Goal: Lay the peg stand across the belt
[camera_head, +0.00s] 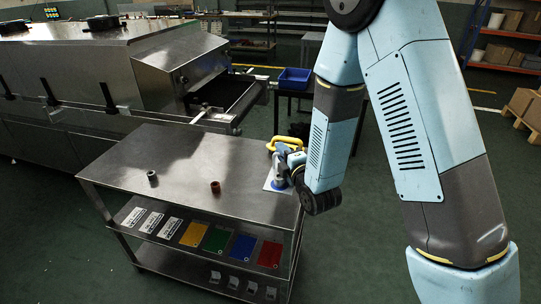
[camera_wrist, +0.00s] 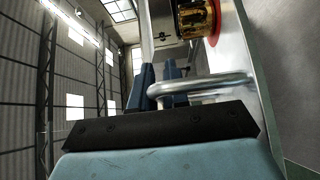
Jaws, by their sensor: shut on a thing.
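My gripper (camera_head: 283,168) is at the right end of the steel cart, partly hidden by my own wrist. In the wrist view its two blue fingers (camera_wrist: 160,82) are close together beside a bent, shiny metal bar (camera_wrist: 205,86). I take this bar to be part of the peg stand; the whole stand cannot be made out. A pale plate (camera_head: 268,184) shows under the gripper in the head view; I cannot tell if it belongs to the stand. The belt (camera_head: 225,97) lies at the mouth of the steel tunnel dryer (camera_head: 165,75), behind the cart.
A blue bin (camera_head: 294,78) stands on a table behind.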

